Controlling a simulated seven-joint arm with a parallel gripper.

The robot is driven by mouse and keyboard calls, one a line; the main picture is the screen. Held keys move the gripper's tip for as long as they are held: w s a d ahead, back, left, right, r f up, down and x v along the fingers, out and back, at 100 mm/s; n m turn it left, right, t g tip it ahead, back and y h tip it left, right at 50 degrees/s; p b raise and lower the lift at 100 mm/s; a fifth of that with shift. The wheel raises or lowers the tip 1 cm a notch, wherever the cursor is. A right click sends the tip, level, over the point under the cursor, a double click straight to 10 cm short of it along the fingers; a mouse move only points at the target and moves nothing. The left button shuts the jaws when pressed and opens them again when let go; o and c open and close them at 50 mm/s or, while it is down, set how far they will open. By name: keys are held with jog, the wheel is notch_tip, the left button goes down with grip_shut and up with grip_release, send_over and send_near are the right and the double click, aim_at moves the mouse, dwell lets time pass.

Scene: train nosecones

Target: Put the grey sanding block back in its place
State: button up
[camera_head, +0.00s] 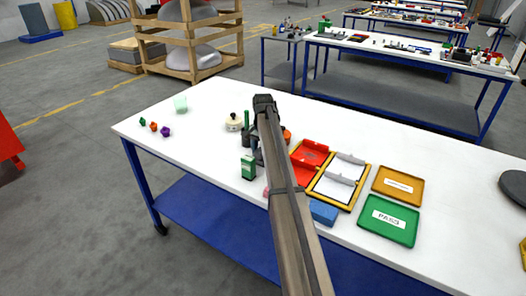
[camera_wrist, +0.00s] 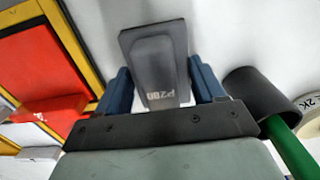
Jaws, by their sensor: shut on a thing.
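The grey sanding block (camera_wrist: 154,58), marked P200, is between the two blue fingers of my gripper (camera_wrist: 160,78) in the wrist view. The fingers are shut on its sides, above the white table top. In the head view my arm covers most of the gripper and I cannot make out the block. A yellow-edged tray (camera_head: 349,207) lies to the right of my arm, with red and white areas. A red block (camera_head: 315,146) and grey pieces (camera_head: 341,179) lie on it. The tray's red area (camera_wrist: 38,70) shows at the left of the wrist view.
A green PASS tray (camera_head: 390,236) and an orange tray (camera_head: 398,172) lie to the right. A blue block (camera_head: 323,212) is close to my arm. A green box (camera_head: 248,168) stands left. A dark cylinder with a green handle (camera_wrist: 292,146) is beside my gripper.

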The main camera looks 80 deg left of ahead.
jog(key=o, duration=1)
notch_tip(320, 180, up, 12)
jog(key=shift+r, duration=0.1)
